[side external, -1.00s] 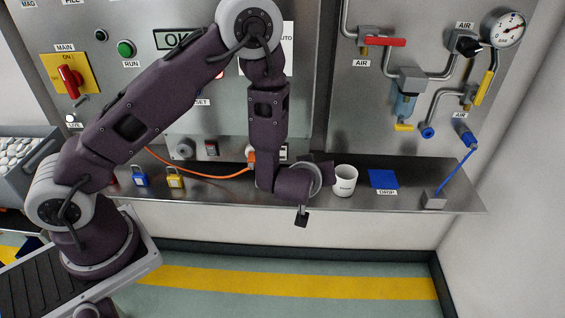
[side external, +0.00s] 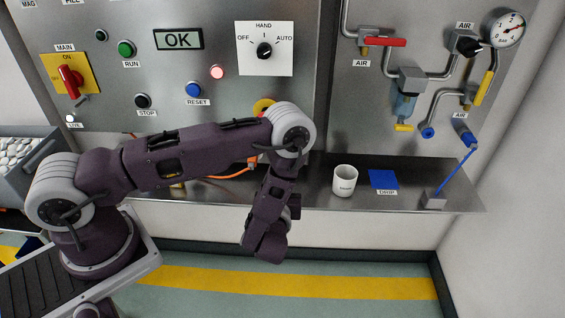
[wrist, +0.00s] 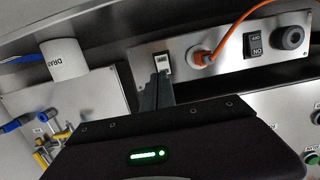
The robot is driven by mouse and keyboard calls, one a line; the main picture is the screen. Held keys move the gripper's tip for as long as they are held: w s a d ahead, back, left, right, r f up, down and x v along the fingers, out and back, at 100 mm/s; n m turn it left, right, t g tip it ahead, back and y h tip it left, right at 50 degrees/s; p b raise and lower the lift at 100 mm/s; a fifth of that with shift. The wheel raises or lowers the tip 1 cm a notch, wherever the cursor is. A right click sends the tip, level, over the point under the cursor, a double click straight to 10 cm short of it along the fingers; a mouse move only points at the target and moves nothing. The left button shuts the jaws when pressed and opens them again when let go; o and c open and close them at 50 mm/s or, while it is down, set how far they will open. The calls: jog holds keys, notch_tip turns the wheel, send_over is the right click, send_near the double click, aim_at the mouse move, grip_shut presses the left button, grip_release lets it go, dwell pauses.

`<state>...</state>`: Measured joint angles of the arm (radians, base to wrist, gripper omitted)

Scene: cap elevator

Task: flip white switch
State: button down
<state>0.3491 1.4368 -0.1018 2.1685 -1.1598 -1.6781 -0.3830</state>
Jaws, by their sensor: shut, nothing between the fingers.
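The gripper's fingers are hidden in the side external view.
Beside the switch are an orange plug (wrist: 201,58) with its cable, a black rocker switch (wrist: 254,44) and a round dark knob (wrist: 290,36). A white mug (side external: 345,181) stands on the shelf (side external: 405,202) near a blue square (side external: 383,179).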

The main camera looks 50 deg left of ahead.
jog(key=x, duration=1)
jog(key=shift+f, duration=0.1)
jog(key=shift+w+a+f, duration=0.1)
jog(key=shift+w+a, duration=0.05)
jog(key=shift+a, duration=0.1)
jog(key=shift+d, duration=0.1)
jog(key=s+d+f, duration=0.2)
jog(key=s+d, duration=0.8)
jog(key=shift+f, duration=0.35)
jog(key=shift+w, duration=0.1)
